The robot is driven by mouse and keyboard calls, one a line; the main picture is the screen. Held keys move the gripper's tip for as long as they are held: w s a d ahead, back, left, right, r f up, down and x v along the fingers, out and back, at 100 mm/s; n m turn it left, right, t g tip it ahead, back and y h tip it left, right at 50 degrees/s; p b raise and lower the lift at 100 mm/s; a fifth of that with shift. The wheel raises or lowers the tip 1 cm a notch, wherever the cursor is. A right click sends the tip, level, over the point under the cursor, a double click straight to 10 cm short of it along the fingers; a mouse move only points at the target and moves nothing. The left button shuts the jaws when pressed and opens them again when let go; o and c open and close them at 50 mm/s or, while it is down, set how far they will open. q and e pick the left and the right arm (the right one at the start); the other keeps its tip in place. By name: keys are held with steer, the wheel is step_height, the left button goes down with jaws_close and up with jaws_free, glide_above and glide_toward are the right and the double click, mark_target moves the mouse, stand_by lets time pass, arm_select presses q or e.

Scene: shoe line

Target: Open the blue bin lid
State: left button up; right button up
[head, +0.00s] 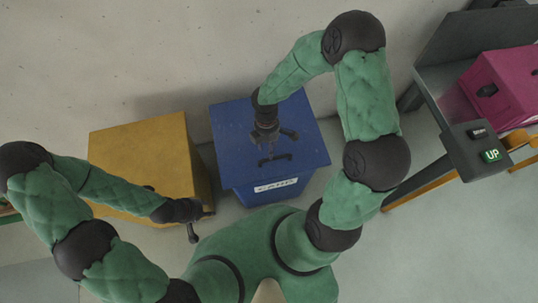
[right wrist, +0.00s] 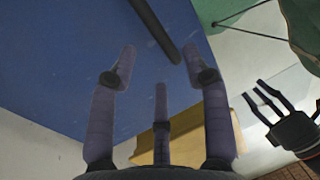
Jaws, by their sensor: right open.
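The blue bin (head: 255,185) stands upright in the middle of the head view, with a white label on its front. Its flat blue lid (head: 230,130) lies shut on top and carries a dark bar handle (head: 275,158). My right gripper (head: 273,143) is over the lid beside the handle. In the right wrist view its fingers (right wrist: 158,70) are spread and empty, and the handle (right wrist: 154,30) lies beyond the fingertips, partly between them; I see no grip on it. My left gripper (head: 200,222) is open and empty beside the yellow bin; it also shows in the right wrist view (right wrist: 262,100).
A yellow bin (head: 140,150) stands close on the left of the blue bin. At the right is a grey station with a magenta box (head: 500,85) and a dark panel with a green UP button (head: 491,155). A pale wall is behind the bins.

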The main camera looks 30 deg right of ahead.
steer(key=f, duration=0.1)
steer(key=f+b, duration=0.1)
steer(key=f, duration=0.1)
steer(key=s+f, duration=0.1)
steer(key=shift+a+f+b, duration=0.15)
steer(key=shift+f+b, duration=0.2)
steer(key=shift+f, duration=0.05)
jaws_close()
